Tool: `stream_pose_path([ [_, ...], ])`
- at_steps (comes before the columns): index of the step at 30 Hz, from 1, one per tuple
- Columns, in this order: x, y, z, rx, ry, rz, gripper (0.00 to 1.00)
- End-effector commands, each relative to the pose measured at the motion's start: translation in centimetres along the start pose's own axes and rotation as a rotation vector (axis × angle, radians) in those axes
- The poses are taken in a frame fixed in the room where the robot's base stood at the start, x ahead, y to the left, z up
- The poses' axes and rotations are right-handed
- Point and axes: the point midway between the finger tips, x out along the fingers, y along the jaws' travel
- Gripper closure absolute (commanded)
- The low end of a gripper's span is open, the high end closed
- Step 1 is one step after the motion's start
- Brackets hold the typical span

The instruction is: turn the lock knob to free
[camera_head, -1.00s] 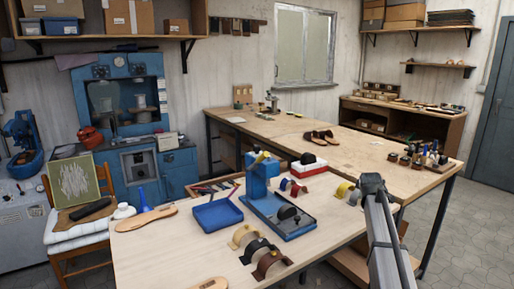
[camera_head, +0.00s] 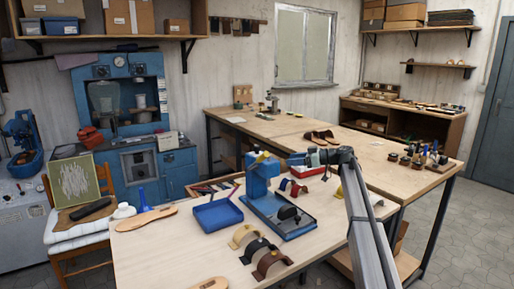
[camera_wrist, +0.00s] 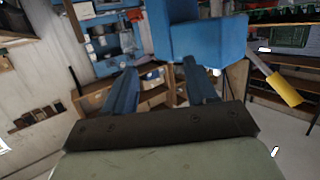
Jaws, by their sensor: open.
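A blue bench press (camera_head: 259,178) stands on the workbench, with a yellow-tipped lever at its top. Its blue body (camera_wrist: 200,35) and the yellow lever grip (camera_wrist: 284,89) show large in the wrist view. A dark round part (camera_head: 288,212) sits on the press base; I cannot tell whether it is the lock knob, and no knob shows clearly in the wrist view. My gripper (camera_head: 293,159) is level with the press head, just to its right. In the wrist view my gripper (camera_wrist: 160,88) has its two blue fingers apart with nothing between them.
A blue tray (camera_head: 217,214) lies left of the press. Strap pieces on curved forms (camera_head: 258,250) stand in front of it. Bare bench top (camera_head: 180,262) lies at the front left.

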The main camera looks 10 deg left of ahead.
Motion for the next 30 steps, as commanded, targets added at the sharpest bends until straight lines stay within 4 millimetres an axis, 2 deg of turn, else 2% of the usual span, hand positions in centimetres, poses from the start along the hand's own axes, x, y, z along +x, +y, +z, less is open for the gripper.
stream_pose_path([
  [3, 0.7, -0.3, -2.8, 0.0, 0.115, -0.084, 0.43],
  [6, 0.9, -0.7, -4.2, -0.003, 0.177, -0.127, 0.43],
  [14, 1.9, -1.2, -5.4, -0.006, 0.22, -0.156, 0.43],
  [30, 10.5, -2.5, -7.3, -0.005, 0.217, -0.154, 0.43],
])
